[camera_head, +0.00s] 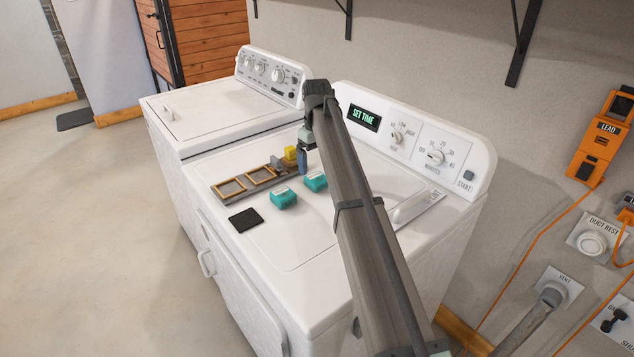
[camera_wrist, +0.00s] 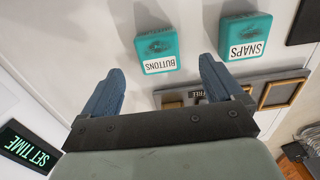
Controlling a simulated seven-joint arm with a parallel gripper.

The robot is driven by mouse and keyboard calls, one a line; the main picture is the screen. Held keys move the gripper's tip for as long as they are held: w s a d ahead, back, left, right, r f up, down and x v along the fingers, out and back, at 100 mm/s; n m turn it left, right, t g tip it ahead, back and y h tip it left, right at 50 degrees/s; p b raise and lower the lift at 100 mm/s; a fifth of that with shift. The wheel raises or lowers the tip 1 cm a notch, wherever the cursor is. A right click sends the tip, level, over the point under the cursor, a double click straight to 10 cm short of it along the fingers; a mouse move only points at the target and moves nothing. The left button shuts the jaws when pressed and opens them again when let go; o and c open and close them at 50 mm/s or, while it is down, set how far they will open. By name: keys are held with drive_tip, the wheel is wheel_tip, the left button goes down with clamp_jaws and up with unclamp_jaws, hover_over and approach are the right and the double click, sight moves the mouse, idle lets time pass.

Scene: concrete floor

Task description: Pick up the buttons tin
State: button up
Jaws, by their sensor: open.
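The buttons tin (camera_wrist: 157,48) is a small teal box with a white BUTTONS label, lying on the white dryer top. In the wrist view it sits just ahead of my gripper (camera_wrist: 162,66), between the lines of its two blue fingers. The fingers are spread apart with nothing held. In the head view the buttons tin (camera_head: 316,181) is the teal tin nearer the control panel, and my gripper (camera_head: 304,161) hangs beside it, pointing down. A matching snaps tin (camera_wrist: 246,36) lies to its right in the wrist view and nearer the front in the head view (camera_head: 283,199).
A grey rack with wooden frames (camera_head: 230,187) lies close beside the tins, with a yellow block (camera_head: 290,156) at its end. A black square (camera_head: 245,219) lies near the front. The dryer's panel (camera_head: 410,137) rises behind.

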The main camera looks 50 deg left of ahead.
sight(317, 177)
drive_tip(key=shift+w+a+f, duration=0.1)
drive_tip(key=shift+w+f, duration=0.05)
drive_tip(key=shift+f, duration=2.4)
drive_tip(key=c, duration=1.2)
drive_tip(key=shift+r, duration=0.1)
drive_tip(key=shift+c, duration=0.2)
